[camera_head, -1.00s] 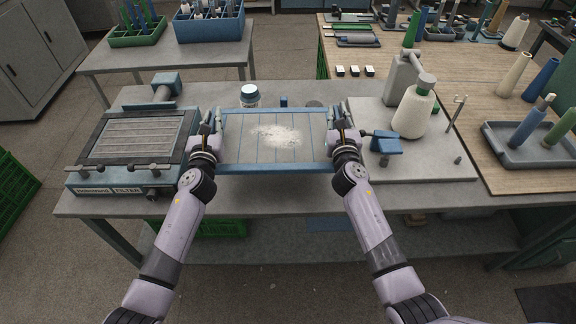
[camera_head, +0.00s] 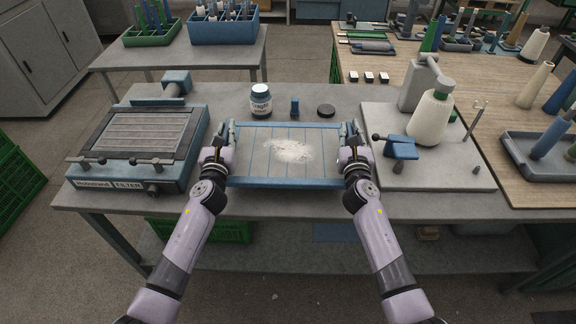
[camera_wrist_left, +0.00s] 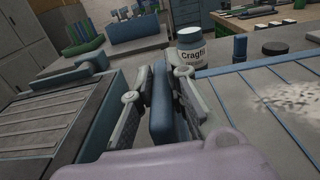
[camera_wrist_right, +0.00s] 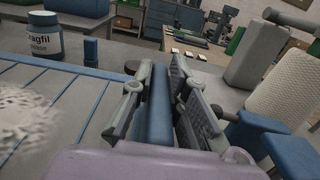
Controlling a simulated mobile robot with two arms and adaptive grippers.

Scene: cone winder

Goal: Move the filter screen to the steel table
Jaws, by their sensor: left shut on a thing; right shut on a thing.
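The filter screen (camera_head: 262,170) is a flat grey panel with a blue frame, thin blue lines and a patch of white lint in its middle. It lies about level at the front middle of the steel table (camera_head: 300,205); I cannot tell if it touches the top. My left gripper (camera_head: 224,140) is shut on its left frame bar, which shows between the fingers in the left wrist view (camera_wrist_left: 160,115). My right gripper (camera_head: 351,140) is shut on its right bar, also seen in the right wrist view (camera_wrist_right: 159,110).
The filter unit (camera_head: 140,140) with its slatted bed stands left of the screen. A labelled jar (camera_head: 261,100), a small blue piece (camera_head: 295,106) and a dark round lid (camera_head: 326,110) stand behind it. A winder plate (camera_head: 440,176) with a white cone (camera_head: 431,118) stands to the right.

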